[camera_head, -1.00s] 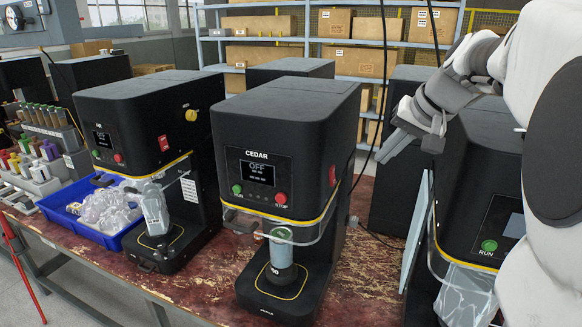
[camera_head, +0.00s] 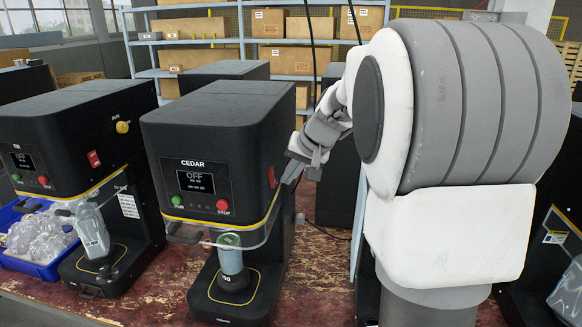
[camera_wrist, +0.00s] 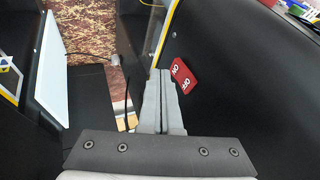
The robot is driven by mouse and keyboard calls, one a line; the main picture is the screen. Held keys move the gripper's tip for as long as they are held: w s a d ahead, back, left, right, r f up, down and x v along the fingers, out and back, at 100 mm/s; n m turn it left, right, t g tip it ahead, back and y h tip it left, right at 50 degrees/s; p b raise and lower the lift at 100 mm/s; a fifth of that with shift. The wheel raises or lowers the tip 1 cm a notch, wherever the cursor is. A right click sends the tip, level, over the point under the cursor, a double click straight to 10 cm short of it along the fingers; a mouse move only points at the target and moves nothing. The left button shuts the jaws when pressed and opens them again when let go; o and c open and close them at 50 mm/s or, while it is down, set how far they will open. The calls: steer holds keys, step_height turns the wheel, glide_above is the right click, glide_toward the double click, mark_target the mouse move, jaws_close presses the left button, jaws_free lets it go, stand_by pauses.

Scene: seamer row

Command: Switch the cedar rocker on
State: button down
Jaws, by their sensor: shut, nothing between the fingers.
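The black machine labelled CEDAR (camera_head: 208,138) stands in the middle left of the head view; its screen (camera_head: 196,181) reads OFF. Its red rocker (camera_head: 272,177) is on the right side wall, seen at a steep angle. In the wrist view the red rocker (camera_wrist: 183,76) shows ON and OFF lettering on the dark wall. My gripper (camera_head: 287,174) is shut and empty beside that wall, close to the rocker. In the wrist view the tips of my gripper (camera_wrist: 161,74) are just left of the rocker; I cannot tell whether they touch it.
A green-topped can (camera_head: 231,259) stands under the CEDAR head, behind a clear guard. Another black machine (camera_head: 72,150) stands to the left, with a blue tray (camera_head: 38,268) of clear bags. Shelves with cartons (camera_head: 293,55) are behind. My arm hides much of the right side.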

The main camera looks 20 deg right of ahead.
steer(key=shift+w+a+f, duration=0.1)
steer(key=shift+w+a, duration=0.25)
steer(key=shift+a, duration=0.2)
steer(key=shift+f, duration=0.1)
steer(key=shift+w+a, duration=0.1)
steer(key=shift+a, duration=0.05)
steer(key=shift+r+p, duration=0.35)
steer(key=shift+r, duration=0.55)
